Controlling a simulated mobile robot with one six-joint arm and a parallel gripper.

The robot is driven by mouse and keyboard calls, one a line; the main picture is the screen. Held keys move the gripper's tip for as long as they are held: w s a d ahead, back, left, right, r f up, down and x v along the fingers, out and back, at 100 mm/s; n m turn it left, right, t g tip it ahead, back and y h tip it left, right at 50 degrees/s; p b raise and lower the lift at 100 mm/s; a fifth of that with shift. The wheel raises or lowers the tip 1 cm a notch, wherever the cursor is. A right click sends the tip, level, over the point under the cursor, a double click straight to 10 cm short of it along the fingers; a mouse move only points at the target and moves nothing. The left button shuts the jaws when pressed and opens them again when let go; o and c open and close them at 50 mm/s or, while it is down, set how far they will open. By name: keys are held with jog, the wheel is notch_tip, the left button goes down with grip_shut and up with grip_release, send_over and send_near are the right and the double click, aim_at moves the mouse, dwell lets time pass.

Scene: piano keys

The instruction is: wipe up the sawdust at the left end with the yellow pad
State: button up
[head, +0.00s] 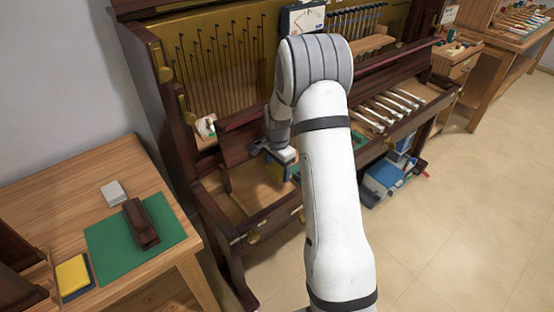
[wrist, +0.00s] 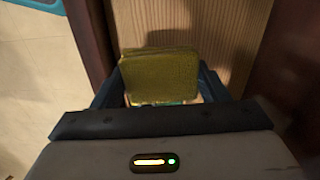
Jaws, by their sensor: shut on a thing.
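My gripper (head: 283,172) is over the left part of the open piano's key bed (head: 247,190), partly hidden by my arm. In the wrist view my gripper (wrist: 158,88) is shut on the yellow pad (wrist: 160,72), with a blue finger on each side of it. The pad is above the pale wood of the key bed (wrist: 195,25) and casts a shadow on it. I cannot tell whether it touches the wood. I cannot make out any sawdust on the bare wood in either view.
Dark wooden side walls flank the bare bed. White keys (head: 388,108) lie further right. A side table at left holds a green mat (head: 110,240) with a dark block (head: 141,223), a pale block (head: 114,193) and a yellow item (head: 72,274). A blue box (head: 384,178) stands on the floor.

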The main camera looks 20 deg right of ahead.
jog(key=shift+r+p, duration=0.55)
jog(key=shift+r, duration=0.7)
jog(key=shift+f, duration=0.15)
